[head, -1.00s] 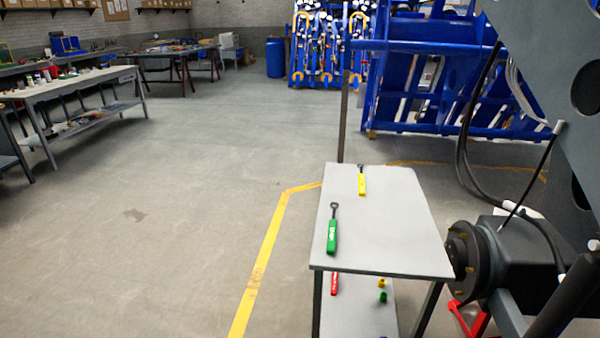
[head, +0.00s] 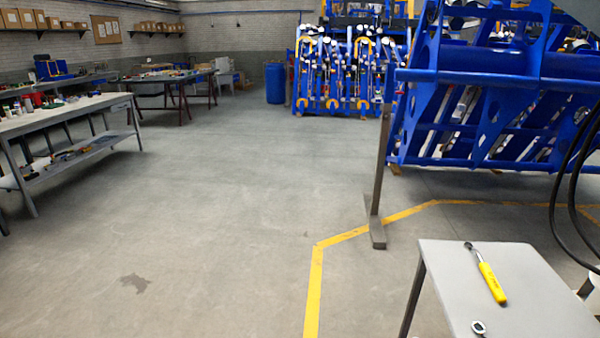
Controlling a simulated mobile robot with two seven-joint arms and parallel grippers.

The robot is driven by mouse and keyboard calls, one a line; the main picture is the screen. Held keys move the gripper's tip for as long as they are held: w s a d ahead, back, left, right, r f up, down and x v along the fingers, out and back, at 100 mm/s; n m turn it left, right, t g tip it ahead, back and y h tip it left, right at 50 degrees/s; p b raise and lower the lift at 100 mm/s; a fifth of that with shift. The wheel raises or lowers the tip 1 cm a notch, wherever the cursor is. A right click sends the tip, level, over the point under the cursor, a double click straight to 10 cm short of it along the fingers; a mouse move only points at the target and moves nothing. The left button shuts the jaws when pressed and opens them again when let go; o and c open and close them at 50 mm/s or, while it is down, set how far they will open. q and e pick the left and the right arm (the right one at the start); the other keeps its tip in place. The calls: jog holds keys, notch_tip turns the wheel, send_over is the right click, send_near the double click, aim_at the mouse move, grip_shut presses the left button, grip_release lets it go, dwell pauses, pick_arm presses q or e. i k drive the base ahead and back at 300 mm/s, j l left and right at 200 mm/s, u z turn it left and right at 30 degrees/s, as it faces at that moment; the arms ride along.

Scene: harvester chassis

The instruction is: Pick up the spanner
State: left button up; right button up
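A spanner with a yellow handle and a dark head (head: 490,280) lies on the grey table (head: 455,285) at the lower right of the head view. The round head of a second spanner (head: 478,328) shows at the bottom edge on the same table. The rest of that second spanner is cut off by the frame. Neither of my grippers shows in the head view.
A grey post (head: 380,170) on a flat foot stands beyond the table, with a blue frame (head: 490,75) behind it. Black cables (head: 568,180) hang at the right. A long workbench (head: 65,120) is at the left. Open floor (head: 220,230) lies between.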

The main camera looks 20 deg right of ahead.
aim_at(500, 298)
jog(key=i+z, duration=0.15)
jog(key=z, duration=0.3)
jog(key=i+z, duration=0.2)
jog(key=z, duration=0.2)
jog(key=i+j+z, duration=0.1)
jog(key=z, duration=0.35)
jog(key=i+j+z, duration=0.15)
jog(key=z, duration=0.25)
jog(key=i+j+z, duration=0.15)
jog(key=z, duration=0.3)
jog(key=i+j+z, duration=0.1)
jog(key=z, duration=0.3)
jog(key=i+j+z, duration=0.1)
jog(key=j+z, duration=0.5)
jog(key=z, duration=0.25)
